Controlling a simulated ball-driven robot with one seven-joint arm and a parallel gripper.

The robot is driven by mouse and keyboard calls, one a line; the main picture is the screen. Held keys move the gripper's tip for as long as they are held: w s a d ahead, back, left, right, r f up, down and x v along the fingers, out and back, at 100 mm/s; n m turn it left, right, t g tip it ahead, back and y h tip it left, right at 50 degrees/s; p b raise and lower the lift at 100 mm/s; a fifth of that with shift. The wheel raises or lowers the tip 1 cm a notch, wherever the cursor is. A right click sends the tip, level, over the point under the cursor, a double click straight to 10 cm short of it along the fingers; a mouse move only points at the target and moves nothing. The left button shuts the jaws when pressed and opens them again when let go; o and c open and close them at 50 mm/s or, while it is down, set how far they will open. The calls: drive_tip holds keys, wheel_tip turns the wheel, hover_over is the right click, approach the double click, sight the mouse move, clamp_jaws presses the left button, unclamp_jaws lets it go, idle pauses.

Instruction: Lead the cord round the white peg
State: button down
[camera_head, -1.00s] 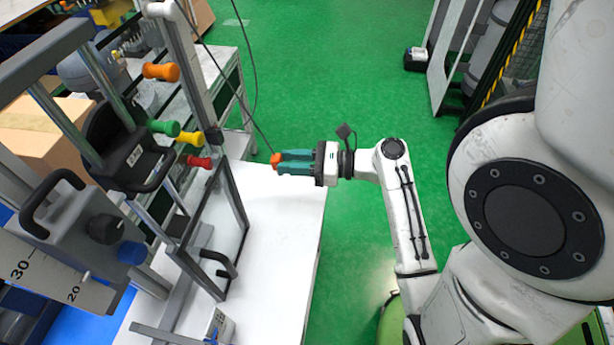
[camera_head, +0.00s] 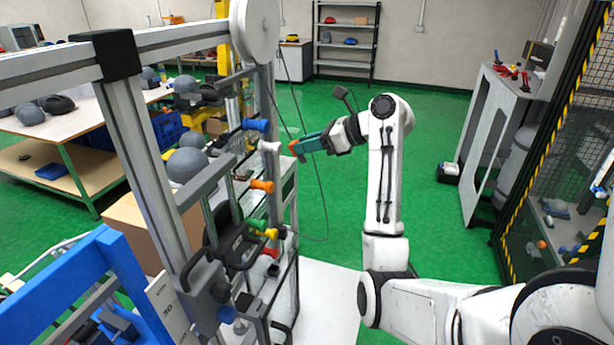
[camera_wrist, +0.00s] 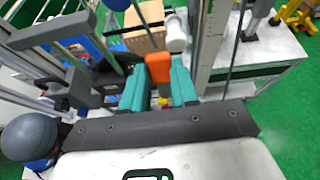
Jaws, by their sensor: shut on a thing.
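The white peg (camera_head: 268,147) sticks out from the tower's upright, below the blue peg (camera_head: 256,125) and above the orange peg (camera_head: 262,186). My gripper (camera_head: 298,147) is just right of the white peg's end in the head view, with a small gap in the picture. In the wrist view, a white rounded piece (camera_wrist: 176,32), probably the white peg, lies just beyond the fingers. The cord does not visibly wrap the peg.
Green, yellow and red pegs stick out lower on the tower. A second dark line (camera_head: 327,205) hangs in a loop right of the tower. A white pulley wheel (camera_head: 254,30) tops the frame. Green floor lies open behind my gripper.

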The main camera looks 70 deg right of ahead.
wheel_tip(320, 180, up, 2)
drive_tip(key=shift+w+h, duration=0.1)
drive_tip(key=shift+h, duration=0.2)
drive_tip(key=shift+w+d, duration=1.8)
drive_tip(key=shift+w, duration=1.15)
drive_tip(key=shift+s+d, duration=0.15)
drive_tip(key=shift+s, duration=1.3)
drive_tip(key=shift+s+d, duration=0.1)
drive_tip(key=shift+s, duration=1.35)
drive_tip(key=shift+f, duration=0.15)
